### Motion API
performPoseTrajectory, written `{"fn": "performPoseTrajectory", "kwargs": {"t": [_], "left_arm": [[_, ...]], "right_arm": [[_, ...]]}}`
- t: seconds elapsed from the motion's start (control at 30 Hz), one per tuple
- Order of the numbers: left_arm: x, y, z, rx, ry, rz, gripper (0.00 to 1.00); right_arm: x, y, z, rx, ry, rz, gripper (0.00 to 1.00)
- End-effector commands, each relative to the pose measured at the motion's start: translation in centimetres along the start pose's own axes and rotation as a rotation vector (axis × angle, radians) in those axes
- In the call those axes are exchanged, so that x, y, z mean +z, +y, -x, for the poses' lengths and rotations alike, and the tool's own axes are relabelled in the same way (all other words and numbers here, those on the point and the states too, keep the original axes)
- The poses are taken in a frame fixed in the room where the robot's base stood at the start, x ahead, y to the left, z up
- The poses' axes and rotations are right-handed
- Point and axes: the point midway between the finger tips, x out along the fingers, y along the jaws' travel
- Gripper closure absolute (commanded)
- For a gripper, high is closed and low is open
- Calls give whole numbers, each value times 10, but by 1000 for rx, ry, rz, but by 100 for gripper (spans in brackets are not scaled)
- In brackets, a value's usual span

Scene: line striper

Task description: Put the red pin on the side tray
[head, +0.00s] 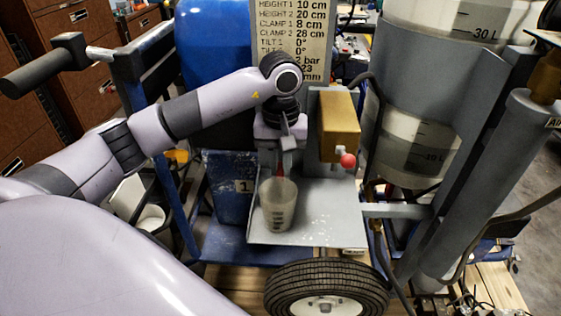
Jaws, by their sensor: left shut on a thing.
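My left gripper (283,152) points down above the grey side tray (325,215). It is shut on the red pin (280,170), of which only a small red part shows below the fingers. The pin is just over or at the rim of a translucent grey measuring cup (278,207); I cannot tell whether its lower end is inside the cup or behind it. The cup stands upright on the left part of the tray. My right gripper is not in view.
A tan block (339,126) with a red ball knob (347,160) stands close right of my gripper. The tray's right half is clear apart from pale specks. A wheel (327,290) sits below, a graduated tank (415,130) at right, a blue tank (213,45) behind.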

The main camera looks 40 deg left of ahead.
Motion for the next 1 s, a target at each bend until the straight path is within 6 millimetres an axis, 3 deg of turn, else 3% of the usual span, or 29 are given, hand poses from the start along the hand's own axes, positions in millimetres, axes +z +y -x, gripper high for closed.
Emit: {"fn": "performPoseTrajectory", "kwargs": {"t": [0.03,0.07,0.1,0.13,0.57,1.0], "left_arm": [[0,0,-4,0,0,1,100],[0,0,-2,0,0,1,77],[0,0,-2,0,0,1,64],[0,0,-2,0,0,1,58],[-1,0,7,2,2,1,58],[-1,0,95,2,4,2,58]], "right_arm": [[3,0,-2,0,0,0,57],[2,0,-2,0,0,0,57],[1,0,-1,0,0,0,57],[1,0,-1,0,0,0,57],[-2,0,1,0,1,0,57],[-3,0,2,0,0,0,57]]}}
